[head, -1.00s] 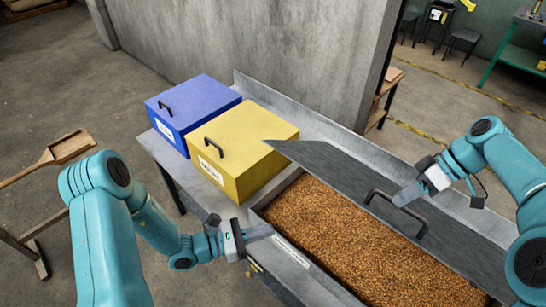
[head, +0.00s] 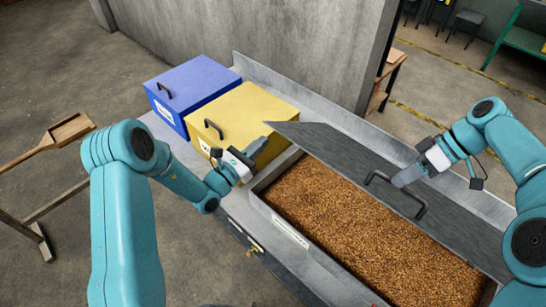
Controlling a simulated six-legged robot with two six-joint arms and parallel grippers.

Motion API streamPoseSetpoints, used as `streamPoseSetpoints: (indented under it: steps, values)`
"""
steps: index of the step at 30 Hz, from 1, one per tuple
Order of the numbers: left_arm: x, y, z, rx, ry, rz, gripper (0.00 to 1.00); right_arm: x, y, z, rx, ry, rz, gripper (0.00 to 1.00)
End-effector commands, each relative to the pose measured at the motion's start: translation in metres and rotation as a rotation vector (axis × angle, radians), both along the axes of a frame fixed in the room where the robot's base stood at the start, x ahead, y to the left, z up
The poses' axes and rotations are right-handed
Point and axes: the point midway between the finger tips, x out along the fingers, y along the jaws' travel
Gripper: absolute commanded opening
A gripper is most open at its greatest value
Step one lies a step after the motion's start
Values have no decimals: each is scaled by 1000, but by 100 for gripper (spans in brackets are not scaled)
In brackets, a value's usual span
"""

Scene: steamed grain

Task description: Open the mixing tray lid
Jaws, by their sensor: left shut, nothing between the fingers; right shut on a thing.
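The mixing tray (head: 262,207) is a long metal tray filled with brown grain (head: 360,225). Its dark grey lid (head: 330,143) is tilted up along the far side, leaving most of the grain uncovered. The lid has a black handle (head: 421,208). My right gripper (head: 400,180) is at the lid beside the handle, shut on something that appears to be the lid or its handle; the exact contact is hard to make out. My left gripper (head: 255,151) is shut and empty, in front of the yellow box, near the tray's left end.
A yellow box (head: 255,108) and a blue box (head: 200,80), both with black handles, stand on the metal bench left of the tray. A concrete wall (head: 260,40) rises behind. A wooden scoop (head: 65,130) rests on a stand at the left.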

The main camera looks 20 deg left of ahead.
Motion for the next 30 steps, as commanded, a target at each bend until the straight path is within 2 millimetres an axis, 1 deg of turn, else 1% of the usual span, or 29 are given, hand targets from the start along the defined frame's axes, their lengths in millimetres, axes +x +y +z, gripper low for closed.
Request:
streamPoseSetpoints:
  steps: [1, 6, 18, 20, 24, 30]
  values:
    - [3, -2, 5, 1, -1, -1, 0, 5, -5, -5, -11, -16, -11, 0]
    - [10, -4, 15, 1, 1, -1, 0, 5, -5, -5, -11, -16, -11, 0]
    - [11, -5, 17, 0, 1, -1, 0, 5, -5, -5, -11, -16, -11, 0]
    - [13, -6, 21, 0, 0, -2, 0, 5, -5, -5, -11, -16, -11, 0]
    - [23, -10, 38, 2, -3, -3, 0, 5, -5, -5, -12, -15, -11, 0]
    - [26, -11, 43, 0, -6, -2, 0, 3, -3, -7, -12, -8, -8, 0]
